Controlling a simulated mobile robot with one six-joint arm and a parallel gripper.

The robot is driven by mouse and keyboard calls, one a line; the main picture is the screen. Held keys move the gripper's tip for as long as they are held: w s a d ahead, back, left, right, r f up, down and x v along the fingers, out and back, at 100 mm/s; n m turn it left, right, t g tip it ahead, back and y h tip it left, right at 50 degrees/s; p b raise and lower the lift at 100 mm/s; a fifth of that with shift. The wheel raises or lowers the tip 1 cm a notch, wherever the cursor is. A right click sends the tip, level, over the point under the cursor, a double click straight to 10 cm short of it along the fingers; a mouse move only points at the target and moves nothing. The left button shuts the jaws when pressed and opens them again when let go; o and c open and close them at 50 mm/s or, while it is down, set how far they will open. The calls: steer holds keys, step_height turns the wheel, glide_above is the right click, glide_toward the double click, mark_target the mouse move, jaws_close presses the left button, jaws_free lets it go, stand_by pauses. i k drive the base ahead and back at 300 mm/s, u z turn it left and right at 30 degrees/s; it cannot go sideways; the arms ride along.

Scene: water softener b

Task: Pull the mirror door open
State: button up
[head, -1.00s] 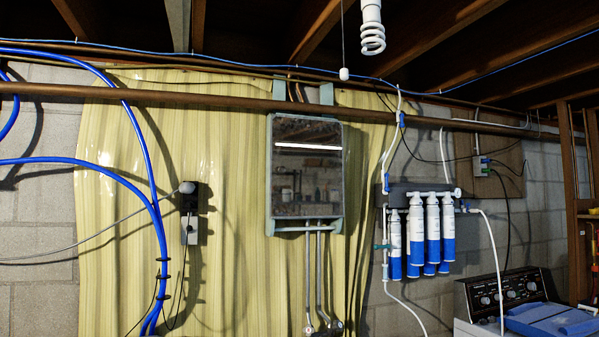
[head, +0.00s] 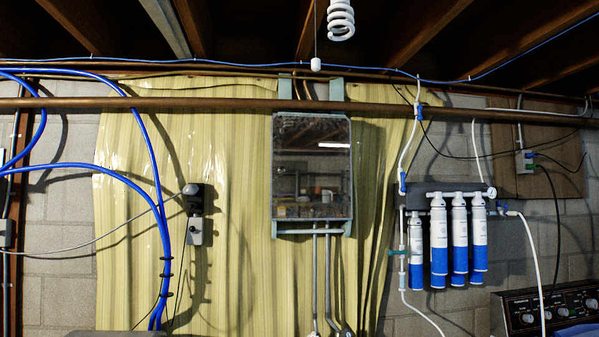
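The mirror door (head: 311,185) is a grey-framed rectangle with a dark reflective face, on a cabinet on the wall near the middle of the head view. It looks shut, flush in its frame. It reflects a bright strip of light and a cluttered room. I cannot make out a handle on it. My gripper is not in view, so nothing of mine shows near the door.
Grey pipes (head: 327,280) run down below the cabinet, and a brown pipe (head: 220,103) crosses above it. Blue hoses (head: 158,215) and a grey-black box (head: 195,215) are to the left. White-and-blue filters (head: 459,240) and a dark control panel (head: 545,308) are to the right.

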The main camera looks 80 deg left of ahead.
mark_target(312, 177)
steer(key=u, duration=0.2)
steer(key=i, duration=0.5)
steer(key=u, duration=0.5)
steer(key=k, duration=0.2)
steer(key=u, duration=2.25)
steer(key=k, duration=0.15)
steer(key=u, duration=1.35)
